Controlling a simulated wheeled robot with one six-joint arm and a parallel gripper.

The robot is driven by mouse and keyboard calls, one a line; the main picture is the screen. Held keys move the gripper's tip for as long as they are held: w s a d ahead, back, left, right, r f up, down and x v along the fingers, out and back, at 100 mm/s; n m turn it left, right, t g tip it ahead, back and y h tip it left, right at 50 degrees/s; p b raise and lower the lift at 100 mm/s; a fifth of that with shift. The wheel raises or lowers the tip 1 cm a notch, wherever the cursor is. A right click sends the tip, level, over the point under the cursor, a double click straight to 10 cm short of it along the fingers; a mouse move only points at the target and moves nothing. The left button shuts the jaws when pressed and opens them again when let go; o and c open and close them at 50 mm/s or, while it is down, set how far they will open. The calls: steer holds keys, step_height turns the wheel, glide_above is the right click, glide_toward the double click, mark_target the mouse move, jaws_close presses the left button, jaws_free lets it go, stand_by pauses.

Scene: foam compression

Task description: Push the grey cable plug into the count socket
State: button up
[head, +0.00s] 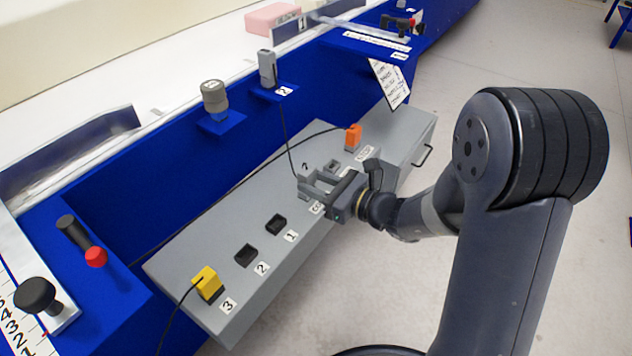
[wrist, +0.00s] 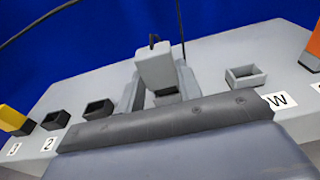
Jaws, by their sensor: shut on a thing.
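The grey cable plug (wrist: 155,67) is between the fingers of my gripper (wrist: 163,78) in the wrist view, with its black cable leaving the top. In the head view my gripper (head: 318,184) is shut on the plug (head: 303,183) over the grey box. A grey-rimmed socket (wrist: 167,96) shows just below the plug in the wrist view, its dark opening partly in sight. The plug looks above or behind this socket; I cannot tell whether they touch. The label beside it (head: 316,208) is partly hidden by my gripper, so I cannot read it as count.
On the grey box (head: 190,262), a yellow plug (head: 207,283) sits at socket 3. Sockets 2 (head: 246,255) and 1 (head: 276,224) are empty. A pale empty socket (wrist: 245,77) lies right of the plug, with an orange plug (head: 353,137) beyond. The blue bench wall rises behind.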

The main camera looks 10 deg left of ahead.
mark_target(316, 168)
steer(key=shift+f+b, duration=0.6)
steer(key=shift+f, duration=0.1)
steer(key=o, duration=1.1)
steer(key=shift+r, duration=0.15)
steer(key=shift+r+p, duration=2.35)
steer(key=shift+r, duration=0.5)
steer(key=p+v, duration=0.2)
steer(key=v, duration=0.8)
steer(key=shift+s+d, duration=0.2)
steer(key=shift+d, duration=0.15)
steer(key=shift+a, duration=0.1)
